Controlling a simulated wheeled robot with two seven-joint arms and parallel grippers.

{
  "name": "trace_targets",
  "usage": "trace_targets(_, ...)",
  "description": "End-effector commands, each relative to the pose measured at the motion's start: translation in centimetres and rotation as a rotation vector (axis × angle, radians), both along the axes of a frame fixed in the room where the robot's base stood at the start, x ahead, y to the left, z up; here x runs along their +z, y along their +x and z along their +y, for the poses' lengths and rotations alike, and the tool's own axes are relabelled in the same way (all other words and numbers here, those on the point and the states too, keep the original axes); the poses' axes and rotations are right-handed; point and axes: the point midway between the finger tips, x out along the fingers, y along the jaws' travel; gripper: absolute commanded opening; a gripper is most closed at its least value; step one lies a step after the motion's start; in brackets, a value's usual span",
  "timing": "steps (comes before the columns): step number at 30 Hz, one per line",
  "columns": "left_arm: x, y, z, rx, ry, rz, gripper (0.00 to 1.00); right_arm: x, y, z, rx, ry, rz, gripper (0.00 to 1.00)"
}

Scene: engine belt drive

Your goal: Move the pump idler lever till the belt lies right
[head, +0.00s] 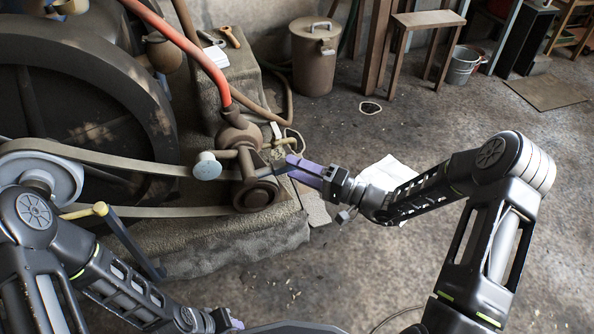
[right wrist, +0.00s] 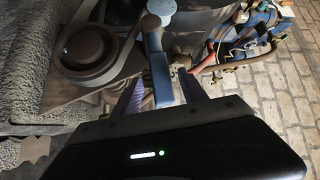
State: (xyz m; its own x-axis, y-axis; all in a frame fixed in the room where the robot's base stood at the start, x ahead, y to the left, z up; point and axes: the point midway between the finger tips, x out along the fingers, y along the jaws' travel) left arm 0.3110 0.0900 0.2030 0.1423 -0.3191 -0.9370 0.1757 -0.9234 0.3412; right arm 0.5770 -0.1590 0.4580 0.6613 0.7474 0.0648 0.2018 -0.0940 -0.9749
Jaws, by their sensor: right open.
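The pump (head: 240,150) stands on the stone block, with a round dark pulley (head: 256,195) that also shows in the right wrist view (right wrist: 88,50). The belt (head: 120,163) runs from the left toward this pulley in an upper and a lower run. A pale blue round cap (head: 207,166) sits by the upper run; I cannot tell whether it touches. My right gripper (head: 292,168) is open at the pump's right side. In the right wrist view, a blue lever (right wrist: 162,80) lies between its purple fingers. My left gripper (head: 225,320) shows only partly at the bottom edge.
A red hose (head: 190,50) rises from the pump. A lidded bin (head: 314,60), a stool (head: 428,20) and a bucket (head: 463,66) stand behind. The floor at right is mostly clear.

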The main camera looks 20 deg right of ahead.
Motion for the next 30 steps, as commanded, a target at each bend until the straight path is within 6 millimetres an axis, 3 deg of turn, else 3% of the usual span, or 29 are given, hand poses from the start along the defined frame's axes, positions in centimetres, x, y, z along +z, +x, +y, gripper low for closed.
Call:
trace_targets(8, 0.0, 0.02, 0.0, 0.0, 0.0, 0.0, 0.36, 0.05, 0.15, 0.13, -0.001, 0.0, 0.0, 0.5)
trace_targets(26, -0.01, 0.0, 0.0, 0.0, 0.0, 0.0, 0.36, 0.02, 0.12, 0.13, 0.0, -0.001, 0.001, 0.02)
trace_targets(30, -0.01, 0.0, 0.0, 0.0, 0.0, 0.0, 0.36, 0.02, 0.12, 0.12, 0.0, -0.001, 0.001, 0.0)
